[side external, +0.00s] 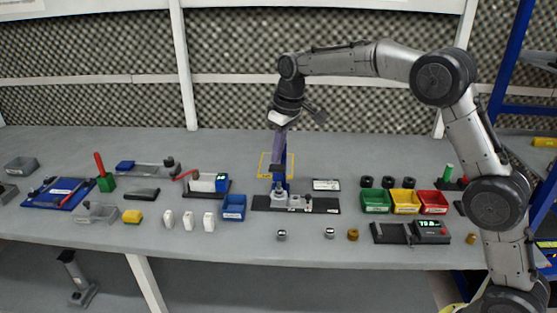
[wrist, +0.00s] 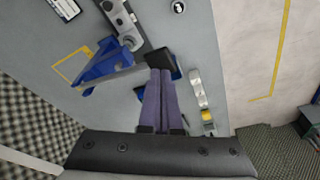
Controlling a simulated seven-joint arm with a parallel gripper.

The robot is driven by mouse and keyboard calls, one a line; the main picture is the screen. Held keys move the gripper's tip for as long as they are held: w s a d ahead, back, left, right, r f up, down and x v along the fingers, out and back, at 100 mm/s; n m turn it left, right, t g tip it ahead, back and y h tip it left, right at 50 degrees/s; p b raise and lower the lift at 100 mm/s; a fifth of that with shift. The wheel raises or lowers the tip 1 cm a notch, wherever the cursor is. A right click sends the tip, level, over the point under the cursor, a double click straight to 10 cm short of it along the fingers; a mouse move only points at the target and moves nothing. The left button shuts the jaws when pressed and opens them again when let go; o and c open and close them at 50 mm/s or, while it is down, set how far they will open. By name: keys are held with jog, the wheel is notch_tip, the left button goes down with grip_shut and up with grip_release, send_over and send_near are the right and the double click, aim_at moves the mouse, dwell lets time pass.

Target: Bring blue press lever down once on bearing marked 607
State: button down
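The blue press (wrist: 103,62) stands on a dark base plate (side external: 325,206) near the middle of the bench; my gripper partly hides it in the side view. Its blue arm shows left of my fingers in the wrist view; which part is the lever is hard to tell. My gripper (wrist: 160,58) points down beside the press, its long purple fingers together with dark tips. I see nothing between them, and contact with the press cannot be told. A round metal part (wrist: 132,41) sits at the press. Small metal rings (side external: 282,235) stand in front; no 607 marking is readable.
A blue bin (side external: 233,207) and white blocks (side external: 188,220) stand left of the press. Green (side external: 376,201), yellow (side external: 405,201) and red (side external: 433,202) bins stand right, with a scale (side external: 430,231) in front. The foam wall (side external: 230,100) rises behind the bench.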

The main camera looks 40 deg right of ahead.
aim_at(279, 168)
jog(key=shift+s+x, duration=0.25)
jog(key=shift+x, duration=1)
jog(key=shift+s+f, duration=0.1)
jog(key=shift+f, duration=2)
jog(key=shift+w+a+r+v, duration=0.1)
jog(key=shift+w+v, duration=0.3)
jog(key=shift+v, duration=1.5)
jog(key=shift+w+a+r+v, duration=0.1)
jog(key=shift+w+v, duration=0.3)
jog(key=shift+v, duration=1.5)
jog(key=shift+w+a+r+v, duration=0.1)
jog(key=shift+w+v, duration=0.3)
jog(key=shift+v, duration=1.55)
jog(key=shift+w, duration=0.1)
